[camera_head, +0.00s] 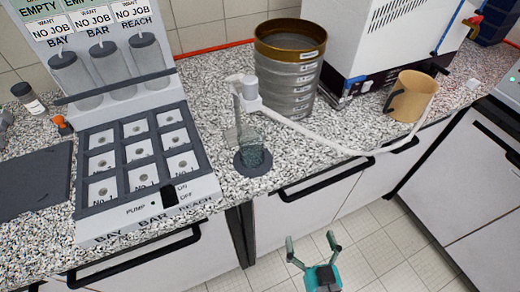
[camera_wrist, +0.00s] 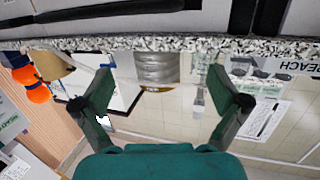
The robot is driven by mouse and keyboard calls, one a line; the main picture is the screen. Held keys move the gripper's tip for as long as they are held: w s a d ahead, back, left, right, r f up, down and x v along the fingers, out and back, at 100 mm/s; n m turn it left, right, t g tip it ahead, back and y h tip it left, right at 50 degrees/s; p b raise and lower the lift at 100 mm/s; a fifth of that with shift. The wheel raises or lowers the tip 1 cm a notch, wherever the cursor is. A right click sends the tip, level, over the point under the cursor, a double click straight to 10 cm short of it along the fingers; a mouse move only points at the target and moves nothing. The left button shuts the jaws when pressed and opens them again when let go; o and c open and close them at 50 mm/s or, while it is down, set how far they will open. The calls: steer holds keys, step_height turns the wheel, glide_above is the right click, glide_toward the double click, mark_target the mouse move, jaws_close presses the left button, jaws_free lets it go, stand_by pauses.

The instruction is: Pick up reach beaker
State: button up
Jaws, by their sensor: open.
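A clear glass beaker (camera_head: 251,153) stands upright on a dark round pad (camera_head: 253,168) near the counter's front edge, under a curved spout (camera_head: 237,104). No name shows on it, so I cannot tell that it is the reach beaker. In the wrist view, which looks upside down, a faint clear shape right of centre seems to be the beaker (camera_wrist: 203,62). My gripper (camera_head: 311,238) is open and empty, in front of and below the counter edge, to the right of the beaker. Its two fingers also frame the wrist view (camera_wrist: 160,82).
A sieve stack (camera_head: 289,75) stands behind the beaker. A control panel (camera_head: 150,205) labelled BAY, BAR and REACH is on the left. A tan jug (camera_head: 411,96) stands right, before a white machine (camera_head: 365,40). A hose (camera_head: 335,147) crosses the counter. The floor in front is clear.

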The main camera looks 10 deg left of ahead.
mark_target(257, 159)
steer(key=w+a+r+n+y, duration=0.1)
steer(key=w+a+r, duration=0.1)
steer(key=w+a, duration=0.1)
steer(key=w+a+r+n+g+y, duration=0.1)
steer(key=w+a+r+y, duration=0.1)
steer(key=a, duration=0.3)
steer(key=w+a+r+n+y, duration=0.1)
steer(key=w+a+r, duration=0.2)
steer(key=w+a, duration=0.1)
steer(key=shift+a+r+n+y, duration=0.3)
steer(key=shift+y, duration=0.1)
steer(key=shift+x, duration=5.3)
steer(key=c, duration=1.5)
steer(key=shift+o, duration=0.2)
steer(key=shift+r, duration=0.1)
